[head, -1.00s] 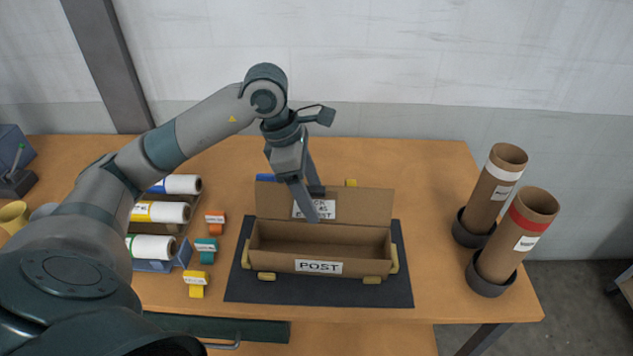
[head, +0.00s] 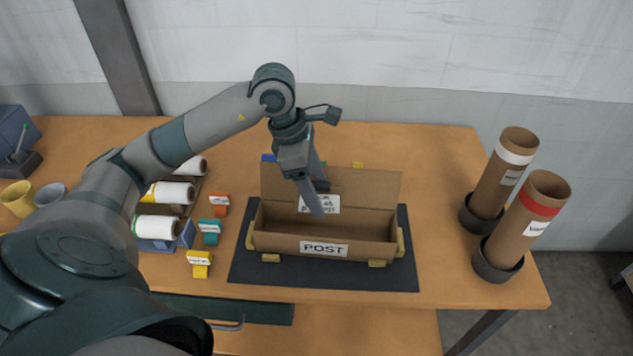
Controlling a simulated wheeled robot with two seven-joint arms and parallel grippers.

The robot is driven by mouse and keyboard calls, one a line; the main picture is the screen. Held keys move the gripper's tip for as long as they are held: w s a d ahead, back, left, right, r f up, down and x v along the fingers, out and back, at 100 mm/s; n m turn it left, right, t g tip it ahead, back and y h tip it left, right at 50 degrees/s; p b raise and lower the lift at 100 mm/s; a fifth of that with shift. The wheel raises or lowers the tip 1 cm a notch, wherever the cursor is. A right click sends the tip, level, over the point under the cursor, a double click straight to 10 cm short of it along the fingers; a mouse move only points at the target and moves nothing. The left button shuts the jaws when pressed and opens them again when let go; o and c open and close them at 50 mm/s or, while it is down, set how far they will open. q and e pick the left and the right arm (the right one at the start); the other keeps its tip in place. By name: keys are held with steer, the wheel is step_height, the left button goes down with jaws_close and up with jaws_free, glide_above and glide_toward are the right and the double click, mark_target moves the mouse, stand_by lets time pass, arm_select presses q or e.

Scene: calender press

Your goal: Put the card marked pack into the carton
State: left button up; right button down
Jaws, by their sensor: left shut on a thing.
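The carton (head: 276,242) stands open on a dark mat, with its back lid raised and a POST label on its front wall. My left gripper (head: 316,203) comes from above, fingers pointing down. It is shut on a small white printed card (head: 330,202). The fingers cover part of the card's print, so I cannot read it fully. The card hangs over the carton's opening, in front of the raised lid, its lower edge near the top of the cavity. My right gripper is not in view.
Orange, teal and yellow tags (head: 200,264) and several white rolls (head: 172,192) lie left of the dark mat (head: 250,277). Two brown tubes (head: 497,168) stand in dark holders at the right. Cups (head: 17,197) stand far left. Bare table lies right of the mat.

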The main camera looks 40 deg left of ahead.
arm_select(q)
steer(key=shift+f, duration=0.85)
steer(key=o, duration=1.1)
steer(key=shift+r+b, duration=0.1)
steer(key=shift+b, duration=0.2)
